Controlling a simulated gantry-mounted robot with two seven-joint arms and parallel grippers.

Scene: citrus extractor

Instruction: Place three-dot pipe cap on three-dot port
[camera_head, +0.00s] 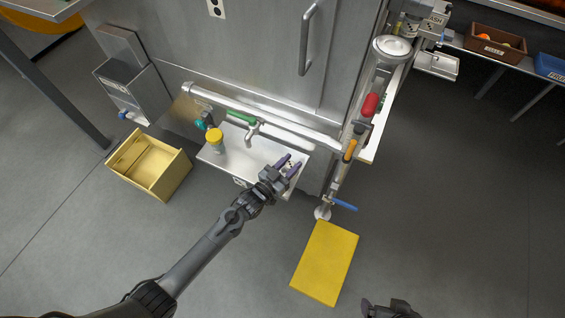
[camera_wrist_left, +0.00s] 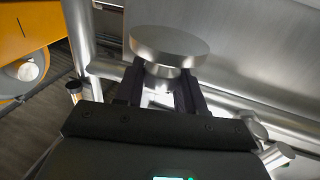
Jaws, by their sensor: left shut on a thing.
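My left gripper (camera_head: 289,162) is over the right part of the steel shelf (camera_head: 224,160). Its fingers are shut on the neck of a round metal cap (camera_wrist_left: 170,44), whose wide, flat disc sits just beyond the fingertips in the left wrist view. The long steel pipe (camera_head: 290,128) runs behind the shelf. I cannot tell which opening is the three-dot port. A dark part of my right arm's end (camera_head: 390,309) shows at the bottom edge; its fingers are unclear.
A yellow-topped part (camera_head: 215,137) and a green handle (camera_head: 241,117) are by the shelf's back left. A yellow open box (camera_head: 150,166) stands left on the floor. A blue-handled valve (camera_head: 343,204) and a yellow slab (camera_head: 325,262) are to the right of my arm.

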